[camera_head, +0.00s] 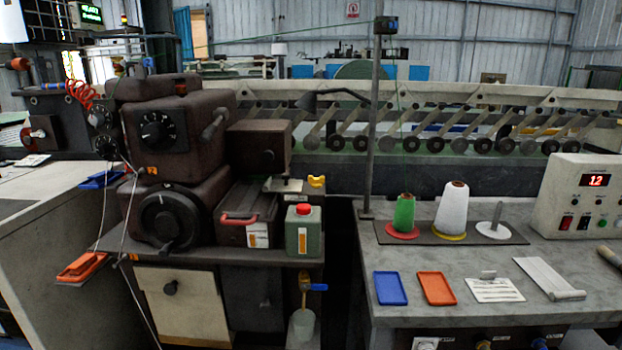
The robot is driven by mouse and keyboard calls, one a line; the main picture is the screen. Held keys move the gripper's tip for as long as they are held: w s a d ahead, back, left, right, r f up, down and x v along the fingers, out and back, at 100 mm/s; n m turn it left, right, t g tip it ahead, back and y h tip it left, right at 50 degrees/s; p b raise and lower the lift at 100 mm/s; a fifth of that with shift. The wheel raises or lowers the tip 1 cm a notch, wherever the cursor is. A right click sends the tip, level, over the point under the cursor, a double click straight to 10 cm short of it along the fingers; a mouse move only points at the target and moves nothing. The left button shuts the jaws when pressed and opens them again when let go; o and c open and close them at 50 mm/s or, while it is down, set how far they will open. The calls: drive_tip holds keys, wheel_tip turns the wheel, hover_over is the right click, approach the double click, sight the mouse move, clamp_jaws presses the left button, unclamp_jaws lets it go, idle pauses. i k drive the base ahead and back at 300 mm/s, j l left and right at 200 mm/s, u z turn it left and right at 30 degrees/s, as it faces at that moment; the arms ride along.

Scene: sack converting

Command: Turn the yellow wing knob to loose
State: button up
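A small bright yellow piece (317,181), shaped like a wing knob, sits at the right end of a small metal bracket (285,186) on the dark machine. It is just above the red cap of a green can (303,231). It is too small for me to read its turned position or any mark beside it. My gripper does not show in the head camera view, so its place and opening cannot be seen.
The machine has a black dial (157,131) and a large round handwheel (168,217). A red-handled box (245,214) stands left of the can. On the right, a grey bench (450,305) holds thread cones, trays and a control box (580,197). An upright post (371,120) stands between.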

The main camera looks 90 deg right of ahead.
sight(316, 183)
drive_tip(key=l+z, duration=0.15)
drive_tip(key=z, duration=0.25)
drive_tip(key=l+z, duration=0.2)
drive_tip(key=z, duration=0.2)
drive_tip(key=l+z, duration=0.2)
drive_tip(key=z, duration=0.25)
drive_tip(key=l+z, duration=0.2)
drive_tip(key=z, duration=0.2)
